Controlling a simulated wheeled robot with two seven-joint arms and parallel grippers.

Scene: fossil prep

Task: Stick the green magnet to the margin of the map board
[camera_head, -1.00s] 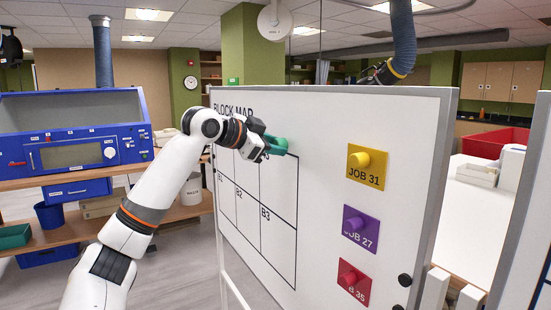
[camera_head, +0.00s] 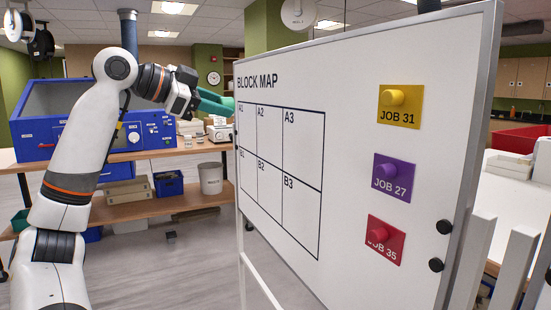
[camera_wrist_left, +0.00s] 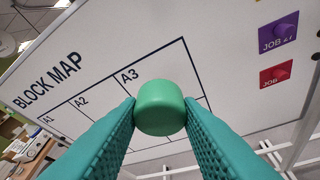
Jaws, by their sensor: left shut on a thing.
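The map board (camera_head: 350,200) is a tilted-looking white panel headed BLOCK MAP with a grid of cells A1 to B3. My left gripper (camera_head: 226,104), with teal fingers, is at the board's left edge, near cell A1 in the head view. In the left wrist view its fingers (camera_wrist_left: 160,112) are shut on the round green magnet (camera_wrist_left: 160,107), which faces the board (camera_wrist_left: 225,70). I cannot tell whether the magnet touches the board. The magnet is hard to tell from the fingers in the head view. My right gripper is not in view.
Yellow (camera_head: 393,97), purple (camera_head: 388,170) and red (camera_head: 378,235) magnets hold JOB cards on the board's right part. Two black knobs (camera_head: 444,227) sit near its right edge. A blue cabinet (camera_head: 150,135) stands on the bench behind my left arm.

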